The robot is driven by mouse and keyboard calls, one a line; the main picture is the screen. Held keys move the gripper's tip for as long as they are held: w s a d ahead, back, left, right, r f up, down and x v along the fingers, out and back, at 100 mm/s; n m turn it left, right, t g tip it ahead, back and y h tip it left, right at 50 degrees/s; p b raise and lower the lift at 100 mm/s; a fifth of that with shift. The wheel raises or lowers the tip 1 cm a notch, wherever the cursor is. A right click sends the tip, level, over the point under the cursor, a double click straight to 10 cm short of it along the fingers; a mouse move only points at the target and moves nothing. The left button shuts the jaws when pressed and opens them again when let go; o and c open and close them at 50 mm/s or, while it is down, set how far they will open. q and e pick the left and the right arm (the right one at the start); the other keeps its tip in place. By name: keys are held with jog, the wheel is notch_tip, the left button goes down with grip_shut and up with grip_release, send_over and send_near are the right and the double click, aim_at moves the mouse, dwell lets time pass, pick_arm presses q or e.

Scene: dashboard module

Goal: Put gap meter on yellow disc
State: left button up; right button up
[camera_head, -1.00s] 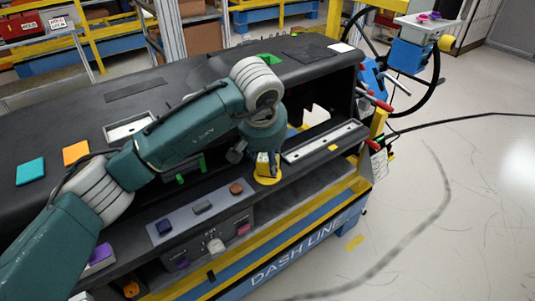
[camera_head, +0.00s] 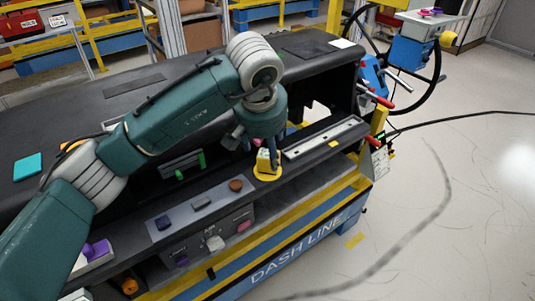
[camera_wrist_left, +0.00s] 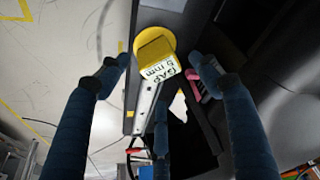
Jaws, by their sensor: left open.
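The gap meter (camera_head: 264,159) is a small yellow block with a white face. In the left wrist view (camera_wrist_left: 157,68) its label reads "GAP 5 mm". It stands on the yellow disc (camera_head: 268,177), which also shows behind it in the left wrist view (camera_wrist_left: 142,36). My left gripper (camera_head: 256,145) is just above the gap meter, pointing down. In the left wrist view its blue fingers (camera_wrist_left: 160,68) are spread apart on either side of the gap meter, with clear space between, and hold nothing. My right gripper is not in view.
The disc lies on the black dashboard's front ledge, beside a long metal strip (camera_head: 325,138). A grey panel with coloured buttons (camera_head: 202,203) lies to the left. A steering wheel (camera_head: 436,65) stands at the right end. Open floor (camera_head: 460,200) lies to the right.

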pick_arm(q)
jog(key=b+v, duration=0.1)
jog(key=v, duration=0.7)
jog(key=shift+s+r+b, duration=0.15)
jog(key=shift+r+b, duration=0.15)
jog(key=shift+r, duration=0.05)
